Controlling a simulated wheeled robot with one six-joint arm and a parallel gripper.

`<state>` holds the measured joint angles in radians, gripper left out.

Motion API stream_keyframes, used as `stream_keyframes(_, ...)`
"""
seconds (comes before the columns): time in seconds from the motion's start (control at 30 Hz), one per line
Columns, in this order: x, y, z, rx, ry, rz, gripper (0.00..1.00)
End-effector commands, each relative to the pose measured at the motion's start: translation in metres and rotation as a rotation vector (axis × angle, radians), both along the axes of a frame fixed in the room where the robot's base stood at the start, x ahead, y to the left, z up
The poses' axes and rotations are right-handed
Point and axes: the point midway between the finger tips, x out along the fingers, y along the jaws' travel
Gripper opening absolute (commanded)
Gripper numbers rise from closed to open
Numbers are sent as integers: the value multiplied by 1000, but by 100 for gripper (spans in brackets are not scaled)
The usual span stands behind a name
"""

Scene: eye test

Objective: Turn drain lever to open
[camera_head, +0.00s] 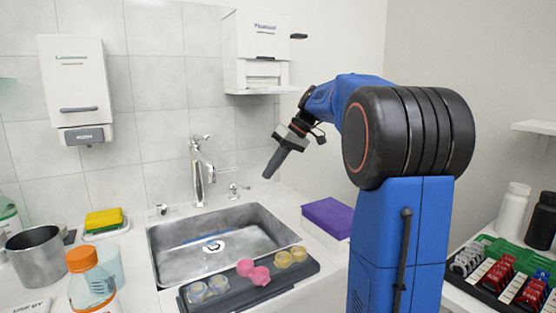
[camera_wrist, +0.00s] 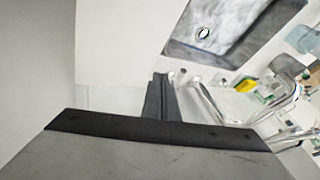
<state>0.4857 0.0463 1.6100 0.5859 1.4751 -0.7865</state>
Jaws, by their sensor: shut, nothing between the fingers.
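A chrome fitting with a small handle (camera_head: 235,190) stands on the counter right of the faucet (camera_head: 199,175), behind the sink (camera_head: 165,262). It may be the drain lever; I cannot tell for sure. A smaller chrome knob (camera_head: 162,209) sits left of the faucet. The sink drain (camera_head: 212,246) also shows in the wrist view (camera_wrist: 203,33). My gripper (camera_head: 270,172) is shut and empty, pointing down in the air, right of the fitting and apart from it. In the wrist view my shut fingers (camera_wrist: 158,82) reach toward the counter.
A dark tray (camera_head: 300,272) with several small coloured cups lies across the sink's front edge. A purple box (camera_head: 328,217) sits right of the sink. An orange-capped bottle (camera_head: 90,285), a metal pot (camera_head: 38,258) and sponges (camera_head: 104,219) stand left. A dispenser (camera_head: 262,55) hangs above.

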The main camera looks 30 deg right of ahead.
Motion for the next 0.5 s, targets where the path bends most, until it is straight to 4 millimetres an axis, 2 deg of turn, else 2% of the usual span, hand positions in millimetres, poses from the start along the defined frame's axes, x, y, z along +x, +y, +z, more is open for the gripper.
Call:
stream_keyframes(0.07,3,7,-12,1,2,2,0)
stream_keyframes(0.3,-1,36,-18,-1,-1,2,0)
stream_keyframes(0.5,-2,44,-20,0,0,-1,0)
